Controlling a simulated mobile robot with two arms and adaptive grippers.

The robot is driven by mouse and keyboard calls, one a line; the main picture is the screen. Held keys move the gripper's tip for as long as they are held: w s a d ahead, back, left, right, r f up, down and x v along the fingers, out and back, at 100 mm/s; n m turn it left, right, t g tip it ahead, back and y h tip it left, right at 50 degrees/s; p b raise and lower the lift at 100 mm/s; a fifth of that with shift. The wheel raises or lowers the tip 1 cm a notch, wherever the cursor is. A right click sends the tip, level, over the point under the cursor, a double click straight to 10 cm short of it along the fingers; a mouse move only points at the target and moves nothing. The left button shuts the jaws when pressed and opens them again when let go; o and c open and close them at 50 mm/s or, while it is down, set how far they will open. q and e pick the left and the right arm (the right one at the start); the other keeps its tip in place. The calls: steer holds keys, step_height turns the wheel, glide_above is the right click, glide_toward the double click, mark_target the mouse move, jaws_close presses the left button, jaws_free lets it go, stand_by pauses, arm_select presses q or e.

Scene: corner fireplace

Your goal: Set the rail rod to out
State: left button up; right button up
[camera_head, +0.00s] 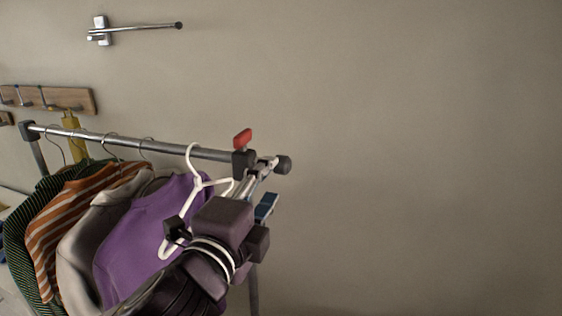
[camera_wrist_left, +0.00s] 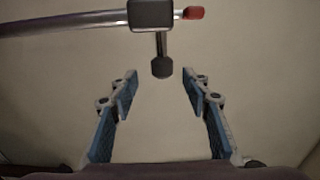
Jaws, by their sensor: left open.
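The rail rod is a metal rod at the right end of the clothes rack's rail, with a dark round end cap (camera_head: 283,165). Only a short piece shows between the cap and a dark collar (camera_head: 243,163) with a red knob (camera_head: 242,138). In the left wrist view the end cap (camera_wrist_left: 161,68) sits ahead of the fingertips, roughly centred between them, and the red knob (camera_wrist_left: 194,13) is at the top. My left gripper (camera_head: 265,188) is open and empty, its blue-padded fingers just below and in front of the rod end. My right gripper is not seen.
Several garments hang on the rack's rail (camera_head: 90,134), a purple one (camera_head: 140,235) close to my left arm. A white hanger (camera_head: 196,183) hangs beside my gripper. A wall rod (camera_head: 140,28) and a hook board (camera_head: 65,99) are behind. The wall side at right is clear.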

mark_target(278, 168)
arm_select(q)
steer(key=shift+w+d+r, duration=0.1)
steer(key=shift+r, duration=0.15)
steer(key=p+x, duration=0.2)
steer(key=x, duration=0.4)
steer(key=shift+w+p, duration=0.1)
steer(key=shift+p, duration=0.3)
steer(key=shift+w+d, duration=0.2)
steer(key=shift+w, duration=0.4)
steer(key=shift+f, duration=0.1)
steer(key=shift+c, duration=0.4)
jaws_close()
